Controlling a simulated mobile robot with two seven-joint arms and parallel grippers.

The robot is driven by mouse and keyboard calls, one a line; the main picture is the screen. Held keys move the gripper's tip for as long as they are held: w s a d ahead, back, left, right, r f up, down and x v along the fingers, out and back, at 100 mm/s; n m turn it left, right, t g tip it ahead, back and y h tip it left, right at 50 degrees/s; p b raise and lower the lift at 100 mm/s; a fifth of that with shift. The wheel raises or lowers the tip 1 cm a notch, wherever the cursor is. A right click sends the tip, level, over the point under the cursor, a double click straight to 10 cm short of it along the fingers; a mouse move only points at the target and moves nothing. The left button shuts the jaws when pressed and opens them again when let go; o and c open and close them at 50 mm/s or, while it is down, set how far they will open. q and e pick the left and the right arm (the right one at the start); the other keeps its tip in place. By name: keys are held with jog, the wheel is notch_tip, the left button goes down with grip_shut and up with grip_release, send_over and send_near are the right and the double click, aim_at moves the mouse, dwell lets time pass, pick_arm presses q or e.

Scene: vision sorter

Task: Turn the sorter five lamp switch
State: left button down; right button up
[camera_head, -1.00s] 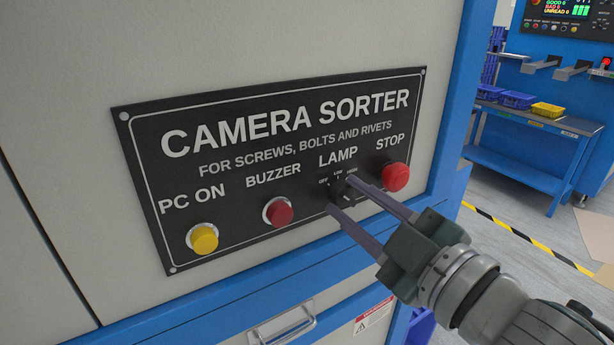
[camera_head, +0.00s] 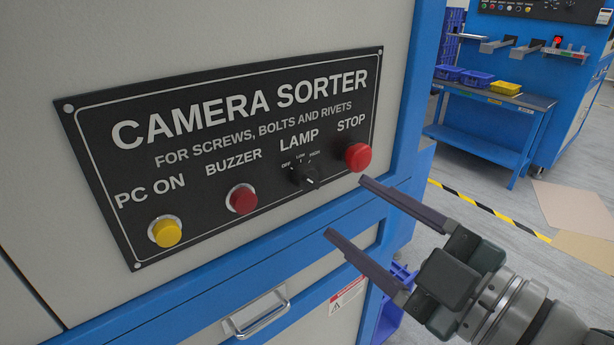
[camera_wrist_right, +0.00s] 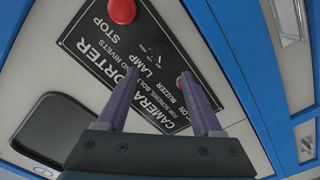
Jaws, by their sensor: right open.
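The lamp switch (camera_head: 306,177) is a small black rotary knob under the word LAMP on the black CAMERA SORTER panel (camera_head: 100,190), with OFF, LOW and HIGH marks above it. A pale mark shows at its lower right; I cannot tell which setting it selects. In the right wrist view the dark knob (camera_wrist_right: 158,50) lies beyond the fingertips. My right gripper (camera_head: 345,206) is open and empty, its two purple-grey fingers apart from the panel, to the lower right of the knob. It also shows in the right wrist view (camera_wrist_right: 160,75). My left gripper is out of view.
A red STOP button (camera_head: 358,157) sits just right of the knob, close to the upper finger. A red BUZZER button (camera_head: 242,199) and a yellow PC ON button (camera_head: 165,232) are to the left. A drawer handle (camera_head: 262,320) is below. A blue table (camera_head: 480,146) stands behind right.

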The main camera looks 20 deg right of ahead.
jog(key=v, duration=0.2)
jog(key=shift+s+d, duration=0.15)
jog(key=shift+s, duration=0.15)
